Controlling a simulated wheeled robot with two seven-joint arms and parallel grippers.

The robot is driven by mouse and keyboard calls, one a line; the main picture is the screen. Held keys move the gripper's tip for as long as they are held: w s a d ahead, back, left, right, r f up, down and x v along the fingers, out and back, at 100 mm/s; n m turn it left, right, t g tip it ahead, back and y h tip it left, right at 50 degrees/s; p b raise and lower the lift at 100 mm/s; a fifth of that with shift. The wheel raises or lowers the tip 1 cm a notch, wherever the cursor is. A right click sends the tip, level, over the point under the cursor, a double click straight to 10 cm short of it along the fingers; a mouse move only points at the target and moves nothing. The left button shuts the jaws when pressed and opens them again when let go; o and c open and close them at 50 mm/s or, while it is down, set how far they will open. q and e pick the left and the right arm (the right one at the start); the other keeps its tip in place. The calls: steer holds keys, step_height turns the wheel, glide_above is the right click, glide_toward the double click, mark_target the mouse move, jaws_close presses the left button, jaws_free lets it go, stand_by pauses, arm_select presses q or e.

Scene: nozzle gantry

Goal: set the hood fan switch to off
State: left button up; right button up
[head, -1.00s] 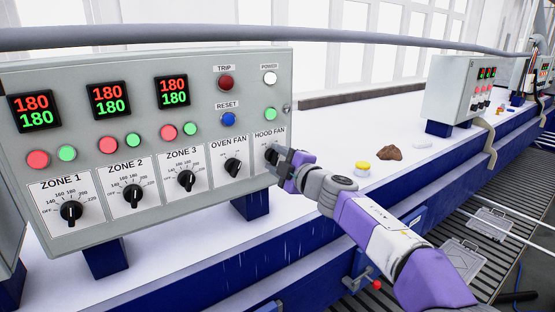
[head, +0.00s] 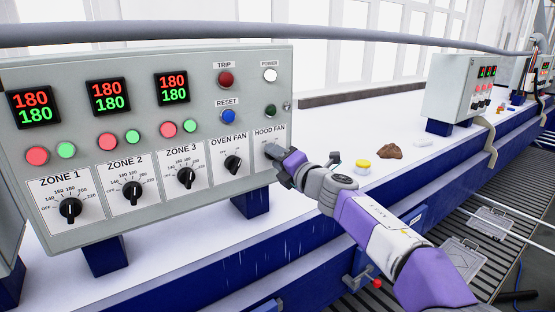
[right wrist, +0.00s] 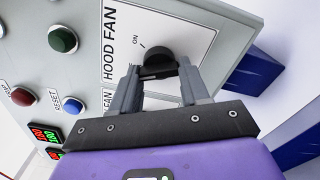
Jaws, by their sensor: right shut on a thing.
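The hood fan switch is a black rotary knob on the white HOOD FAN plate, at the lower right of the grey control panel (head: 150,62). In the head view my right gripper (head: 277,155) covers most of it. In the right wrist view the dark knob (right wrist: 159,60) sits between the two fingers of my right gripper (right wrist: 158,73), which is shut on it. The ON mark shows beside the knob; the OFF mark is hidden. The green lamp (head: 270,111) above the HOOD FAN label looks dark. My left gripper is not in view.
The OVEN FAN knob (head: 233,163) is close to the left of my gripper. A blue RESET button (head: 228,116) is above it. A yellow-lidded jar (head: 362,166) and a brown lump (head: 391,152) lie on the white bench to the right.

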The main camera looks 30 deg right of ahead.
steer(key=shift+n, duration=0.6)
steer(key=o, duration=1.1)
steer(key=shift+c, duration=0.2)
steer(key=s, duration=0.7)
steer(key=shift+s+d, duration=0.25)
steer(key=shift+d, duration=0.05)
steer(key=shift+f, duration=0.1)
